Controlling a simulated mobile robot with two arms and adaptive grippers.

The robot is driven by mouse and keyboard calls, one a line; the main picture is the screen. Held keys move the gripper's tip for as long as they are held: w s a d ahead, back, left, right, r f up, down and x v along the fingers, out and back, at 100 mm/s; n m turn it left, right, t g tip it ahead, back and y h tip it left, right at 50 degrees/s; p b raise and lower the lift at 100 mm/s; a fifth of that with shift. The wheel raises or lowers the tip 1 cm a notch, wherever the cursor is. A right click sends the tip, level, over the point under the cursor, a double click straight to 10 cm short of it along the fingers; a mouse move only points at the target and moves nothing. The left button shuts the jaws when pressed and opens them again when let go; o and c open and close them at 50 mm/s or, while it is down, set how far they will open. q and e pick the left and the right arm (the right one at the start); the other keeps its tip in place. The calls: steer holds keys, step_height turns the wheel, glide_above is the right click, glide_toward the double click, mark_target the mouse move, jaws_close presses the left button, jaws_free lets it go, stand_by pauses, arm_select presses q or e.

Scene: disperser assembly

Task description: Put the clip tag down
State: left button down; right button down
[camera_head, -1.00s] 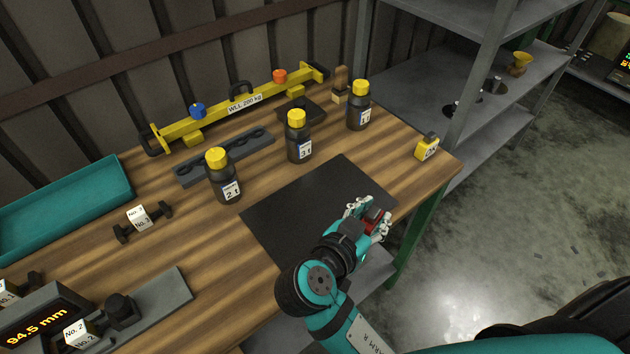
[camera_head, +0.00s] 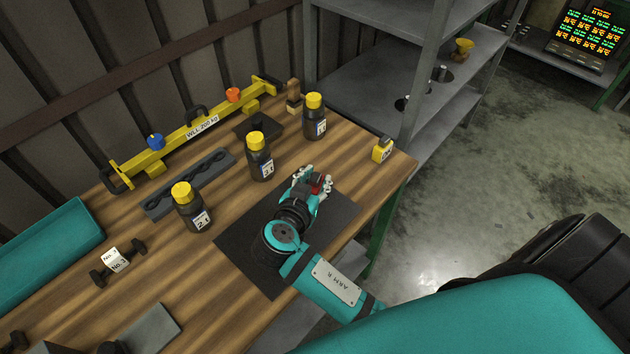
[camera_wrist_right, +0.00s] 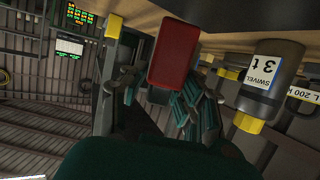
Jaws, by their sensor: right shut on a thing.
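The clip tag (camera_head: 319,184), a red block, sits between the fingers of my right gripper (camera_head: 314,183). The gripper is shut on it, over the back part of the black mat (camera_head: 262,258). In the right wrist view the red tag (camera_wrist_right: 175,55) fills the space between the gripper's fingers (camera_wrist_right: 160,90). The table surface is close to it there. The fingers partly hide the tag in the head view, and I cannot tell whether it touches the mat. My left gripper is not in view.
A yellow-capped bottle (camera_head: 260,160) labelled swivel 3 t stands just left of the gripper. Another bottle (camera_head: 315,118) stands behind, and a third (camera_head: 190,208) further left. A small yellow labelled block (camera_head: 383,150) sits near the table's right edge.

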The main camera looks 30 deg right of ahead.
mark_target(316, 188)
steer(key=shift+w+d, duration=0.25)
steer(key=shift+w, duration=0.2)
steer(key=shift+w+f, duration=0.1)
steer(key=shift+f, duration=0.05)
step_height(316, 188, down, 3)
steer(key=shift+r+p, duration=0.1)
steer(key=shift+p, duration=0.5)
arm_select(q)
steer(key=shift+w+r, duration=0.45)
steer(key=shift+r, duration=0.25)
arm_select(e)
steer(key=shift+f, duration=0.3)
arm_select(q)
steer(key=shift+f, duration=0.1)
arm_select(e)
steer(key=c, duration=1.5)
jaws_free()
steer(key=shift+f, duration=0.15)
steer(key=o, duration=0.5)
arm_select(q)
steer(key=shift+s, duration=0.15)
